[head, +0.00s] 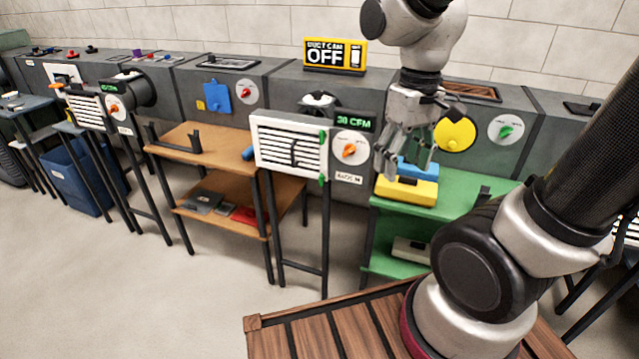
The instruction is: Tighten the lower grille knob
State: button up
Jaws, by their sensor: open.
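A white slatted grille (287,147) stands on a black-legged stand in the middle of the head view. Two green knobs sit on its right edge: the upper knob (322,136) and the lower knob (321,180). Their exact turn is too small to tell. My gripper (388,172) is open and empty, pointing down to the right of the grille, apart from both knobs. A dial with an orange knob (348,150) sits between the grille and my gripper in the picture, under a "30 CFM" display (356,121).
A green shelf (463,191) with a yellow and blue block (407,190) stands below my gripper. A brown two-level shelf (190,155) stands left of the grille. A "DUCT CAM OFF" sign (335,56) tops the grey duct. Floor in front is clear.

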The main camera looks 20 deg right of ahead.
jog(key=w+a+f+n, duration=0.1)
jog(key=w+a+f, duration=0.2)
jog(key=a+f, duration=0.3)
jog(key=w+a+f+y, duration=0.1)
jog(key=w+a+f, duration=0.2)
jog(key=a+f, duration=0.25)
jog(key=w+a+f+n, duration=0.1)
jog(key=w+a+f, duration=0.2)
jog(key=a+f, duration=0.25)
jog(key=w+a+f, duration=0.3)
jog(key=a+f, duration=0.2)
jog(key=f, duration=0.5)
jog(key=n+t+h, duration=0.6)
jog(key=t+h, duration=0.6)
jog(key=t, duration=0.3)
send_near(320, 182)
jog(key=x, duration=0.9)
jog(key=shift+w+d, duration=0.15)
jog(key=shift+w, duration=0.1)
jog(key=c, duration=1)
